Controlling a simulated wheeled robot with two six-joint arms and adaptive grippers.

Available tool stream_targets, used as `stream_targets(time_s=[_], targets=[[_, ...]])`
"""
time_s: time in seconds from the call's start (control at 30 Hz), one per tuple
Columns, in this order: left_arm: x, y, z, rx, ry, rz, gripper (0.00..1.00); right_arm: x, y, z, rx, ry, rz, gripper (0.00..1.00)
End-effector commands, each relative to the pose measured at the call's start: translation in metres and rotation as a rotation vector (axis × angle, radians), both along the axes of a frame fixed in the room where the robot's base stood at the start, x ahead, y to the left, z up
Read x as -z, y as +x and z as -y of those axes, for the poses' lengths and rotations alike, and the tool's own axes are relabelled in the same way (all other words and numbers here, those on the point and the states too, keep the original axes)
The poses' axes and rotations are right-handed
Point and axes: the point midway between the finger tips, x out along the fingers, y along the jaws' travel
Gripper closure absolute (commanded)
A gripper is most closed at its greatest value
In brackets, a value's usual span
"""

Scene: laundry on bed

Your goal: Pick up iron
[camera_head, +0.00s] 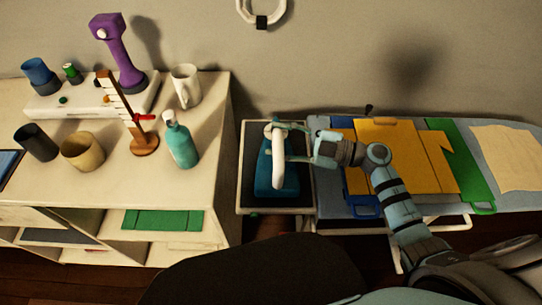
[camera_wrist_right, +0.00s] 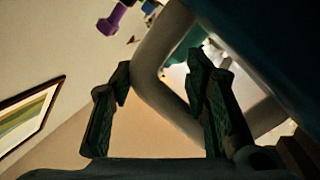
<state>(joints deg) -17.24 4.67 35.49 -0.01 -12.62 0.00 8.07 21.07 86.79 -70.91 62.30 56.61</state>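The iron (camera_head: 264,175) has a teal body and a white loop handle (camera_head: 279,170). It rests on a dark tray (camera_head: 303,190) with a pale rim, at the left end of the ironing board. My right gripper (camera_head: 280,142) reaches in from the right at the handle's upper part, its fingers spread. In the right wrist view, the fingers (camera_wrist_right: 160,100) are apart and the pale handle (camera_wrist_right: 158,62) passes between or just beyond them. I cannot tell whether either finger touches it. My left gripper is not in view.
The ironing board (camera_head: 395,210) holds folded yellow (camera_head: 400,155), green and blue clothes. A white shelf unit (camera_head: 225,150) stands left of the tray, carrying a teal bottle (camera_head: 181,145), a white mug (camera_head: 186,85), cups and a purple dumbbell-like object (camera_head: 120,50).

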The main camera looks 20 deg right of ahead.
Motion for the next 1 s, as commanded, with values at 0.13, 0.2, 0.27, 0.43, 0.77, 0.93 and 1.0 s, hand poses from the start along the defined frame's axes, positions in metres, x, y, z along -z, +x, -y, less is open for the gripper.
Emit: stream_targets(time_s=[0.13,0.2,0.27,0.43,0.77,0.93,1.0], targets=[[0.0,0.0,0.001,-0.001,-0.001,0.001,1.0,-0.002,-0.001,-0.001,-0.002,0.002,0.002,0.91],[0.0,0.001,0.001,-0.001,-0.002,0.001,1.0,-0.002,-0.001,-0.003,-0.001,0.0,0.003,1.0],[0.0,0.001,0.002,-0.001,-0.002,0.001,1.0,-0.002,-0.002,-0.004,-0.002,0.0,0.002,1.0],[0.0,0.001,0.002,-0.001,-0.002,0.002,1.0,-0.004,-0.004,-0.008,-0.003,-0.001,0.005,1.0],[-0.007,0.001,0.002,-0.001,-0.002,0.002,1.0,-0.023,-0.009,-0.013,-0.005,-0.009,0.008,1.0],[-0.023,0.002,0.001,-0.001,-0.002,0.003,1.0,-0.064,-0.009,-0.014,-0.005,-0.01,0.013,1.0],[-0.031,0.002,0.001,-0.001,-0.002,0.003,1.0,-0.089,-0.009,-0.015,-0.006,-0.009,0.015,1.0]])
